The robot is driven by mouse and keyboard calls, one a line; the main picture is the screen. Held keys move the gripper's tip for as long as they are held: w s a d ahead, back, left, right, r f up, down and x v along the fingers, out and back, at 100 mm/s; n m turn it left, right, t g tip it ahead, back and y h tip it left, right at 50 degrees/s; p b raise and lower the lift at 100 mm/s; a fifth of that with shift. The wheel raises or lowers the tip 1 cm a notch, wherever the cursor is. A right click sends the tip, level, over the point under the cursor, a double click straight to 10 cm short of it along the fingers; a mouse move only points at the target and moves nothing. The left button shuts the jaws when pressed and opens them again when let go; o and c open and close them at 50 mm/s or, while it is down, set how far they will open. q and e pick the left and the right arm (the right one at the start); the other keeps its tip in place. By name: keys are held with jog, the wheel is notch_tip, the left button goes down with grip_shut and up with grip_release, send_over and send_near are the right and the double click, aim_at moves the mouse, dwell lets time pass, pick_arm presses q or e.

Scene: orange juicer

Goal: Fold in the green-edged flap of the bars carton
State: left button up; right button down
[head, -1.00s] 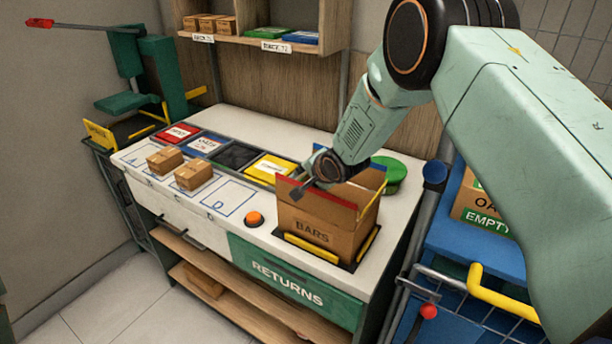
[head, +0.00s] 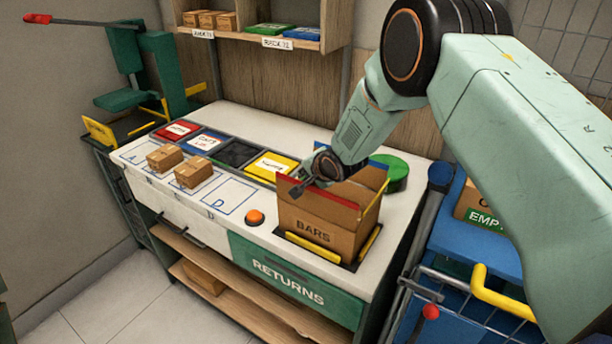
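The open brown bars carton (head: 315,222) stands upright at the right end of the counter, between yellow rails. A red-edged flap (head: 320,197) stands up at its front, a yellow-edged flap (head: 376,200) at its right, and a blue edge shows at the back. I cannot make out the green-edged flap; my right gripper and wrist cover the carton's left and back part. My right gripper (head: 298,187) is over the carton's left side, its dark fingertips just above the red edge. Whether it touches a flap or is open is unclear. My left gripper is out of view.
A round green disc (head: 392,173) lies behind the carton and an orange button (head: 255,217) to its left. Two small boxes (head: 193,172) sit on marked counter squares. Coloured bins (head: 268,166) line the back. A blue cart (head: 468,235) stands at the right.

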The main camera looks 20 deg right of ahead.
jog(key=shift+s+f, duration=0.1)
jog(key=shift+s, duration=0.15)
jog(key=shift+s+d+f+t+y+b, duration=0.15)
jog(key=shift+f+t+y+b, duration=0.15)
jog(key=shift+t+b, duration=0.2)
jog(key=c, duration=2)
grip_release()
jog(key=shift+c, duration=0.2)
jog(key=o, duration=0.4)
jog(key=shift+r, duration=0.1)
jog(key=shift+o, duration=0.2)
notch_tip(320, 180, up, 10)
jog(key=shift+r, duration=0.1)
